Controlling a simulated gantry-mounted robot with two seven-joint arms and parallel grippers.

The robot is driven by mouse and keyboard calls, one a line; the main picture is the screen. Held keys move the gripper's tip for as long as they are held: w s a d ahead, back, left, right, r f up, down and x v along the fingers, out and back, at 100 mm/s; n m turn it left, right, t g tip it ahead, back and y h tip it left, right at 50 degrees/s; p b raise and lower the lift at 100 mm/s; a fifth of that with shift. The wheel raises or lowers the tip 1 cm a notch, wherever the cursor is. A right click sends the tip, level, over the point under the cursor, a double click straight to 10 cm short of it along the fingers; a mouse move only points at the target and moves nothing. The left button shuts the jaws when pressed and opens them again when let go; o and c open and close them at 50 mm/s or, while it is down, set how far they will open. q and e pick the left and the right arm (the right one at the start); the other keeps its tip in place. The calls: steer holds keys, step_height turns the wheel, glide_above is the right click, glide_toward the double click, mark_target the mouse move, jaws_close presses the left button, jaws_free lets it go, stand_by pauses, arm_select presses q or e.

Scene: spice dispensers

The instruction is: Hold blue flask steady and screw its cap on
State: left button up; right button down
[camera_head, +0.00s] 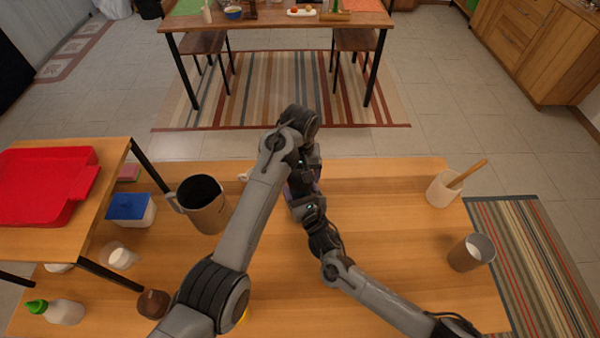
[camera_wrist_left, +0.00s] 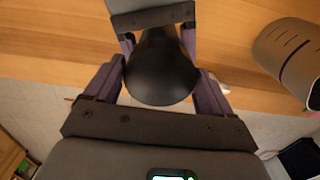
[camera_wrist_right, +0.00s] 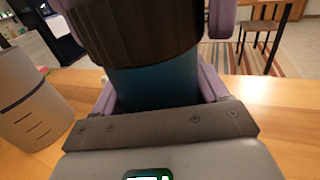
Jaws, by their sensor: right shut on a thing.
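The blue flask (camera_wrist_right: 155,88) stands upright in the right wrist view, between the fingers of my right gripper (camera_wrist_right: 160,95), which is shut on it. The wide black ribbed cap (camera_wrist_right: 135,32) sits directly above the blue body; whether its thread is seated cannot be seen. In the left wrist view the cap is a dark dome (camera_wrist_left: 160,70) between the fingers of my left gripper (camera_wrist_left: 160,82). These fingers stand at either side of the cap with a slight gap. In the head view my arms hide flask and cap.
A grey cylinder with a black inside (camera_head: 205,203) stands left of the grippers. A blue-lidded tub (camera_head: 130,209), a green-capped bottle (camera_head: 55,312) and a shelf with a red tray (camera_head: 75,150) are farther left. A cup with a wooden stick (camera_head: 442,190) and another cup (camera_head: 470,253) stand right.

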arm_select(q)
steer(key=c, duration=0.7)
steer(key=m, duration=0.6)
steer(key=shift+m, duration=0.3)
steer(key=o, duration=1.1)
